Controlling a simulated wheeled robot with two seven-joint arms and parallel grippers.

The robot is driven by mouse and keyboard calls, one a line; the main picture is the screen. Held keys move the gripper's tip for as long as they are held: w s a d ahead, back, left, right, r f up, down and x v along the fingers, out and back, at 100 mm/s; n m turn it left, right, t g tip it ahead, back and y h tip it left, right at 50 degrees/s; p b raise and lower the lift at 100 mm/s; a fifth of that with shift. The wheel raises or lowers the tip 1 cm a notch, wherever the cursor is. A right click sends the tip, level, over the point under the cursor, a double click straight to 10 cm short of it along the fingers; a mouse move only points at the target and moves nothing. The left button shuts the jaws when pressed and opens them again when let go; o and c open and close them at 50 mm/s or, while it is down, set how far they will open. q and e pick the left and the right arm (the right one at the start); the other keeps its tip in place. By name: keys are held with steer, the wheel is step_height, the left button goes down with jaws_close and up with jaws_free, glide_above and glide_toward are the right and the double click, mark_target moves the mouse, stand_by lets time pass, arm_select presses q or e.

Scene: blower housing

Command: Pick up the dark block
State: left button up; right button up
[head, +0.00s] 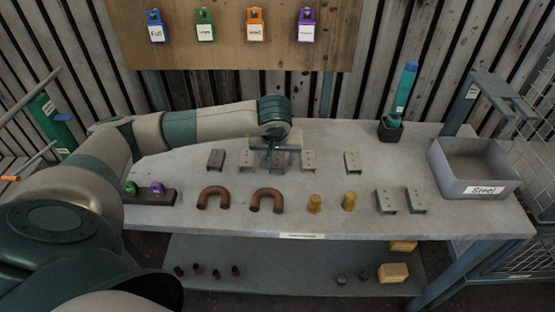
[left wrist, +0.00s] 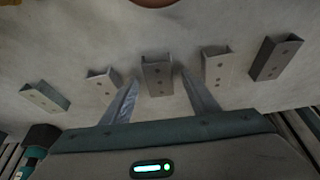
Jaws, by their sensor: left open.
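The darkest of the channel-shaped metal blocks is the dark block (head: 216,159), at the left end of the back row on the table. In the left wrist view the dark block (left wrist: 276,58) is at the far right, outside my fingers. My left gripper (head: 272,148) is over the back row, to the right of the dark block in the head view. In the left wrist view my left gripper (left wrist: 159,82) is open, and a grey block (left wrist: 157,75) shows between its fingers. I cannot tell how high the fingers are above it. My right gripper is not in view.
More grey blocks (head: 352,162) stand along the row. Copper U-pipes (head: 266,201) and brass parts (head: 348,202) lie in front. A grey bin labelled Steel (head: 475,167) is at the right. A bottle (head: 404,88) stands in a dark holder behind.

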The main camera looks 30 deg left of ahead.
mark_target(280, 161)
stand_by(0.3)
arm_select(q)
steer(key=c, duration=1.3)
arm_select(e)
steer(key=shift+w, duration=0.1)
arm_select(q)
steer(key=shift+o, duration=0.3)
steer(key=shift+r, duration=0.1)
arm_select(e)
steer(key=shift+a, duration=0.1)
